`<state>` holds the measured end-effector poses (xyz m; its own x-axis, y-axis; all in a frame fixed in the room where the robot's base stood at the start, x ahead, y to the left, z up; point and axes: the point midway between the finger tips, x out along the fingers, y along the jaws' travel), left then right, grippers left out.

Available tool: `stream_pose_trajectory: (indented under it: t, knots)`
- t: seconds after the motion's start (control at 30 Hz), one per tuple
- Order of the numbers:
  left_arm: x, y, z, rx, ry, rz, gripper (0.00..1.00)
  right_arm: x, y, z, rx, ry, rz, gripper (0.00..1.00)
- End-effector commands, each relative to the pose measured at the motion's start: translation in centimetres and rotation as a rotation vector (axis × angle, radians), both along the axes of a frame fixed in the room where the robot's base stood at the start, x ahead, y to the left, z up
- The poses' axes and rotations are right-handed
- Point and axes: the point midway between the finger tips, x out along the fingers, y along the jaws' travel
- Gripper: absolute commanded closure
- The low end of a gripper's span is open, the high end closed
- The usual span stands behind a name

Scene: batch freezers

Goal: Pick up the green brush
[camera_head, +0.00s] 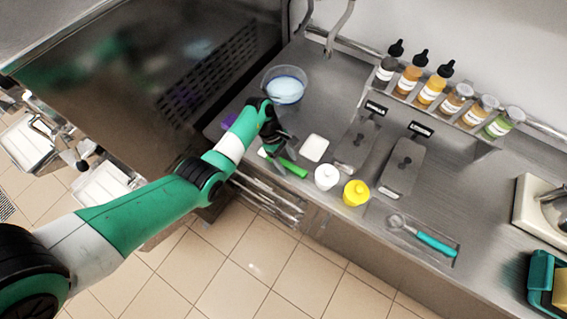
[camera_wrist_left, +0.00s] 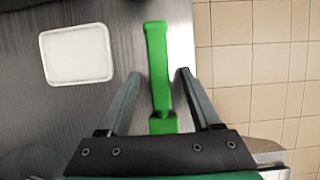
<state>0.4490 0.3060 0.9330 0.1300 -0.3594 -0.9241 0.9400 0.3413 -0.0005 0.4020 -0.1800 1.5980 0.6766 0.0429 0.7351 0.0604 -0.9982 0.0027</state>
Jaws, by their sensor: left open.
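The green brush (camera_head: 293,168) lies on the steel counter near its front edge, partly hidden by my left gripper (camera_head: 272,147) in the head view. In the left wrist view the brush (camera_wrist_left: 158,68) runs lengthwise between the two fingers of my left gripper (camera_wrist_left: 158,85). The fingers are open, one on each side of it, with gaps visible on both sides. The brush's near end is hidden behind the gripper body. My right gripper is not in view.
A white square dish (camera_head: 314,148) lies right of the brush, also in the wrist view (camera_wrist_left: 77,54). A white tub (camera_head: 326,177) and yellow tub (camera_head: 356,193) stand further right. A clear bowl (camera_head: 285,85) stands behind. The counter edge drops to a tiled floor (camera_head: 215,265).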

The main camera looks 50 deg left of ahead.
Motion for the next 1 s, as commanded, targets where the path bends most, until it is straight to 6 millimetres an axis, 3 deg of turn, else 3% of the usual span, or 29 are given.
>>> stream_pose_trajectory:
  t: [0.13, 0.5, 1.0]
  knots:
    - [0.02, 0.02, 0.10, 0.000, -0.001, 0.000, 0.35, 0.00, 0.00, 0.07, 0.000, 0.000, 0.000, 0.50]
    - [0.02, 0.02, 0.13, 0.000, 0.000, 0.000, 1.00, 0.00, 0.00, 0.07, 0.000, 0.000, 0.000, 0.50]
    - [0.06, 0.02, 0.90, 0.000, -0.001, -0.001, 1.00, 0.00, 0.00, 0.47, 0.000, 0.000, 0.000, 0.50]
